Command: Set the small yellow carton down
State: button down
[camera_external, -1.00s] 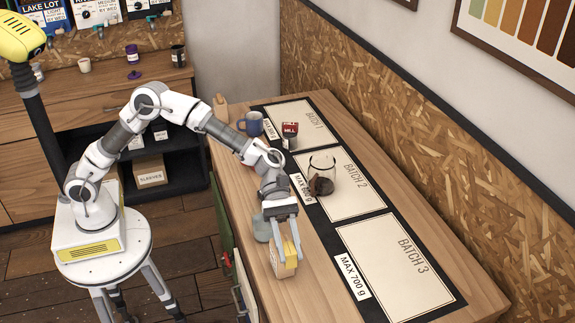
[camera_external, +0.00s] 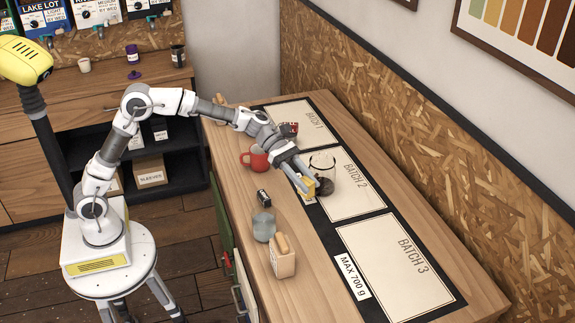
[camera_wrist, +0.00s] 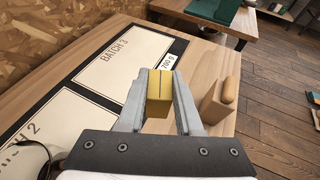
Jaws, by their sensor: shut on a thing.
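The small yellow carton (camera_external: 325,187) is held between the fingers of my gripper (camera_external: 308,188), near the left edge of the Batch 2 panel (camera_external: 352,202) in the external view. The wrist view shows the carton (camera_wrist: 159,92) pinched between both fingertips of my gripper (camera_wrist: 160,88). I cannot tell whether the carton touches the mat. A glass vessel with dark contents (camera_external: 323,170) stands on Batch 2 just beyond the carton; only its rim edge shows at the lower left of the wrist view.
The Batch 3 panel (camera_external: 395,262) is empty.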

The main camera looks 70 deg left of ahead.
notch_tip(320, 180, down, 14)
jog(key=b, duration=0.3)
jog(key=shift+d+f, duration=0.1)
jog(key=shift+f, duration=0.05)
jog(key=shift+f, duration=0.1)
jog(key=shift+f+b, duration=0.15)
jog(key=shift+b, duration=0.2)
jog(key=c, duration=0.6)
grip_release()
jog(key=shift+a+r, duration=0.25)
jog(key=shift+r, duration=0.15)
jog(key=p+v, duration=0.2)
jog(key=v, duration=0.9)
jog(key=shift+s+a+p, duration=0.2)
jog(key=shift+p, duration=0.15)
